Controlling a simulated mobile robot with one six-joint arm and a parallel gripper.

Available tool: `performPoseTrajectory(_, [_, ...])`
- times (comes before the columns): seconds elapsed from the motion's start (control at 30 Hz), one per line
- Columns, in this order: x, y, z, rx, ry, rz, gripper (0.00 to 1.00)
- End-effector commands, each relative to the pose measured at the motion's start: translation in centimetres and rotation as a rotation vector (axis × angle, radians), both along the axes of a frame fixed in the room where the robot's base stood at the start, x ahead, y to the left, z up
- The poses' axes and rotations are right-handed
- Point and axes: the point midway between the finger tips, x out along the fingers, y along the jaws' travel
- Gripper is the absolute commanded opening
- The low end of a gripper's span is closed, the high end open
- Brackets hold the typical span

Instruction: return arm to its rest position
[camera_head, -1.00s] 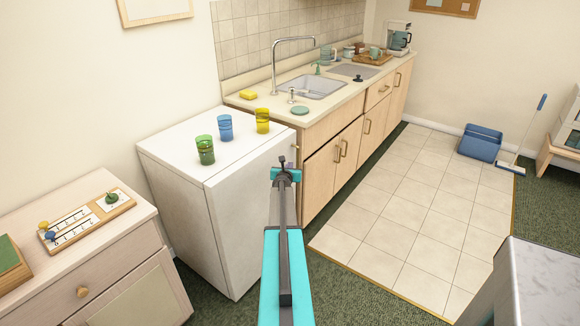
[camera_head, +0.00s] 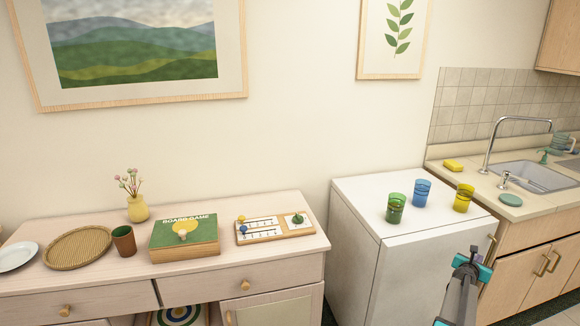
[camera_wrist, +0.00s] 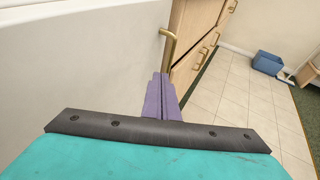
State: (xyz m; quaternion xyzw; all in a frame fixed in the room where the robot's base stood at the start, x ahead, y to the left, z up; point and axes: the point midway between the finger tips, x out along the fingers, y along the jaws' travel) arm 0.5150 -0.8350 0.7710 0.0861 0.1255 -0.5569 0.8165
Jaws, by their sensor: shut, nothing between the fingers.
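My gripper (camera_head: 472,259) is at the lower right of the head view, in front of the white fridge (camera_head: 355,235) and near its right edge. In the wrist view its purple fingers (camera_wrist: 160,97) are together with nothing between them. They point toward the white fridge front and a brass handle (camera_wrist: 168,45). I cannot tell from the views how far the fingertips are from the handle. My arm reaches up from the bottom edge of the head view.
On the fridge stand green (camera_head: 396,208), blue (camera_head: 421,192) and yellow (camera_head: 463,198) cups. A sideboard (camera_head: 275,270) at left holds a board game box (camera_head: 184,237), a scoring board (camera_head: 275,228), a vase and a basket. Counter cabinets (camera_head: 535,265) stand at right. A blue bin (camera_wrist: 267,62) sits beyond tiled floor.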

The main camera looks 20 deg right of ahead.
Motion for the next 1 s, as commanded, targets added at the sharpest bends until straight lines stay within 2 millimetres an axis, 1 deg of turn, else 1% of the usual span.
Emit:
performPoseTrajectory(0.07, [0.5,1.0,-0.6,0.018,-0.019,-0.007,0.0])
performPoseTrajectory(0.17, [1.6,3.2,-2.1,0.069,-0.071,-0.03,0.0])
performPoseTrajectory(0.27, [3.0,6.4,-4.3,0.143,-0.144,-0.07,0.0])
performPoseTrajectory(0.43, [5.2,13.2,-8.8,0.297,-0.28,-0.164,0.0])
performPoseTrajectory(0.57, [6.2,18.6,-12.3,0.413,-0.369,-0.249,0.0])
performPoseTrajectory(0.6, [6.5,20.3,-13.3,0.448,-0.394,-0.276,0.0])
performPoseTrajectory(0.77, [6.8,27.3,-17.2,0.581,-0.479,-0.397,0.0])
performPoseTrajectory(0.8, [6.8,29.1,-18.2,0.613,-0.496,-0.429,0.0])
performPoseTrajectory(0.97, [6.1,36.2,-21.8,0.73,-0.555,-0.565,0.0])
performPoseTrajectory(1.0, [5.8,38.0,-22.6,0.756,-0.566,-0.601,0.0])
